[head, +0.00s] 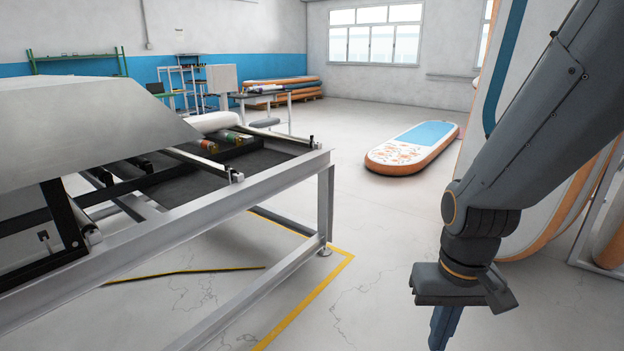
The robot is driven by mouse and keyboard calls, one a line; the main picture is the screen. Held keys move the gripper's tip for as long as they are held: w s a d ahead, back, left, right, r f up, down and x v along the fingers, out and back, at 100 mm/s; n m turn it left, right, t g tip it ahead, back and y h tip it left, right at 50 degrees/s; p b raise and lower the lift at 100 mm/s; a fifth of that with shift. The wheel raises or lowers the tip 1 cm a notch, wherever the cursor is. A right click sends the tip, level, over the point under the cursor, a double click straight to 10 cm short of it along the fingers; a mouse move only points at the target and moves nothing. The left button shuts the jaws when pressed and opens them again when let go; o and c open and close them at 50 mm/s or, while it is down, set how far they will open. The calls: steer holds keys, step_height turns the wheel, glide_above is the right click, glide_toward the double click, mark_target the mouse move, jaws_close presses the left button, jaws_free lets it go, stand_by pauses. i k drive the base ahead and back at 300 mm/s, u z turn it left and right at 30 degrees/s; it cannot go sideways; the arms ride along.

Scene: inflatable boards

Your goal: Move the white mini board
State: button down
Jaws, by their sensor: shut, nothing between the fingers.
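A short inflatable board (412,147) lies flat on the floor in the middle distance, right of centre. Its top is part blue and part white with an orange pattern, and its side is white and orange. I cannot tell whether this is the white mini board; no plain white small board shows clearly. My gripper (443,334) hangs at the lower right, pointing down, well in front of the board and apart from it. Its blue fingers are together with nothing seen between them, and their tips are cut off by the bottom edge.
A metal-framed machine table (262,196) with rollers fills the left. Yellow tape (318,296) marks the floor beside it. Large white boards (513,130) with orange edges stand upright at the right, partly behind my arm. Stacked boards (283,88) lie at the back. The central floor is clear.

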mark_target(207, 124)
steer(key=z, duration=0.2)
steer(key=i, duration=5.85)
steer(key=u, duration=0.35)
steer(key=i, duration=1.6)
steer(key=u, duration=0.85)
steer(key=i, duration=0.85)
steer(key=u, duration=1.85)
steer(key=i, duration=0.9)
steer(key=u, duration=0.8)
steer(key=i, duration=0.55)
steer(key=u, duration=0.1)
